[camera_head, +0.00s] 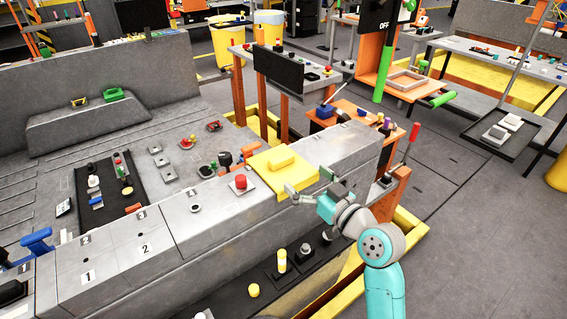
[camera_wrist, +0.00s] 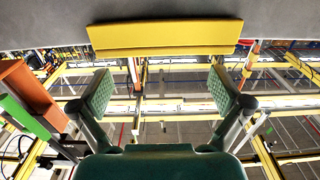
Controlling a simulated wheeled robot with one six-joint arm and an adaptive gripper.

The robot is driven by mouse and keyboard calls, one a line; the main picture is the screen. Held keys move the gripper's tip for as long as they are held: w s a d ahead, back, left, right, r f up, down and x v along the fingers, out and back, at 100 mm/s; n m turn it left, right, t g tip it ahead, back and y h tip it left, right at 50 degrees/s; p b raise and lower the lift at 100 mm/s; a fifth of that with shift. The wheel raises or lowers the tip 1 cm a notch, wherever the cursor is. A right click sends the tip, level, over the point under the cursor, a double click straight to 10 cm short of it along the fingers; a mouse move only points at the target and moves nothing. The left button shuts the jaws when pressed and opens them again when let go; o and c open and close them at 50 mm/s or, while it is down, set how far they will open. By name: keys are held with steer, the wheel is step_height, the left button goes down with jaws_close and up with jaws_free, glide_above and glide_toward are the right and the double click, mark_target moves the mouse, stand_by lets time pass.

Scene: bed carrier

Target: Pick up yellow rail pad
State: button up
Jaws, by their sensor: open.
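The yellow rail pad (camera_head: 270,177) is a flat yellow plate with a raised block on top. It lies on the grey console top, near its right end. In the wrist view the yellow rail pad (camera_wrist: 165,37) shows edge-on along the top, beyond my fingertips. My gripper (camera_head: 309,184) is open, close by the pad's near right side. In the wrist view my gripper (camera_wrist: 161,92) has its two green-padded fingers wide apart with nothing between them. Whether a fingertip touches the pad, I cannot tell.
A red button (camera_head: 241,182) on a small plate stands just left of the pad. An orange and black handle (camera_head: 226,158) rises behind it. The grey console (camera_head: 345,150) continues bare to the right of the pad. Knobs and a yellow-topped post (camera_head: 282,259) stand on the lower ledge in front.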

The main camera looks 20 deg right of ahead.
mark_target(285, 161)
steer(key=x, duration=0.2)
steer(key=shift+w+a, duration=0.15)
steer(key=shift+w, duration=0.25)
steer(key=shift+a+x, duration=0.2)
steer(key=shift+x, duration=2.45)
steer(key=shift+r, duration=0.1)
steer(key=c, duration=1.2)
steer(key=shift+c, duration=0.2)
step_height(285, 161, up, 18)
